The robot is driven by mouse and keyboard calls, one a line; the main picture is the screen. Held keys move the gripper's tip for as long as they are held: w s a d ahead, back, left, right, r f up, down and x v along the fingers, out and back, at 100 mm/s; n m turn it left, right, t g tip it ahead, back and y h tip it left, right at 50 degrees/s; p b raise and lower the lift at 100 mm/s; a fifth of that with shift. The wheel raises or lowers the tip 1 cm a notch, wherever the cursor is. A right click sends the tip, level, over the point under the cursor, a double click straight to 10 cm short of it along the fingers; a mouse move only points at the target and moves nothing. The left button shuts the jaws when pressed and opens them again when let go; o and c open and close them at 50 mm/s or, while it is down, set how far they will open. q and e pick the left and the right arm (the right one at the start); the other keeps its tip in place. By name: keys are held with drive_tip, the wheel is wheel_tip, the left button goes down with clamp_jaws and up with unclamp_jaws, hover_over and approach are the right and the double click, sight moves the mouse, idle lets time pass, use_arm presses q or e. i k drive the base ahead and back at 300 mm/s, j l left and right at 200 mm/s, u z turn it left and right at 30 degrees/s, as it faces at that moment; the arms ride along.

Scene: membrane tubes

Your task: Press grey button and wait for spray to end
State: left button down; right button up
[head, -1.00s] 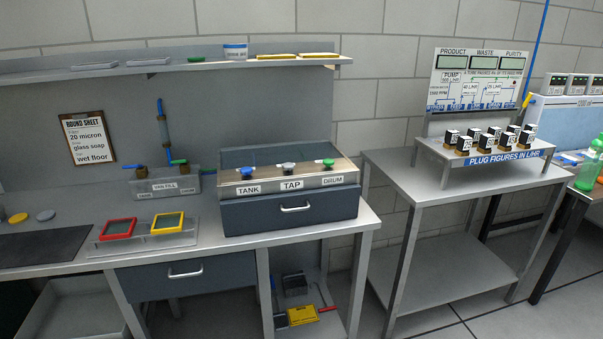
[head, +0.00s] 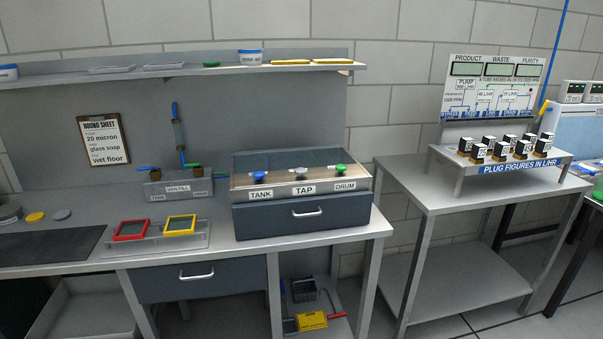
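The grey button (head: 301,172) is the middle one of three on top of the box (head: 303,218) on the bench, above the label TAP. A blue button (head: 258,177) above TANK is to its left and a green button (head: 341,169) above DRUM to its right. Nothing touches the buttons. A dark see-through panel (head: 288,159) covers the back of the box top. I cannot make out any spray. Neither gripper is in view.
The bench holds a red-framed tray (head: 131,229), a yellow-framed tray (head: 180,225) and a valve box (head: 177,188). A shelf (head: 180,72) runs above. A separate steel table (head: 425,189) with a plug stand (head: 470,161) is at the right, across a floor gap.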

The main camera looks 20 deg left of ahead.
sight(300, 171)
drive_tip(key=i+j+u, duration=0.15)
drive_tip(key=i+u, duration=0.6)
drive_tip(key=i+l+u, duration=0.1)
drive_tip(key=i+u, duration=0.25)
drive_tip(key=i, duration=0.2)
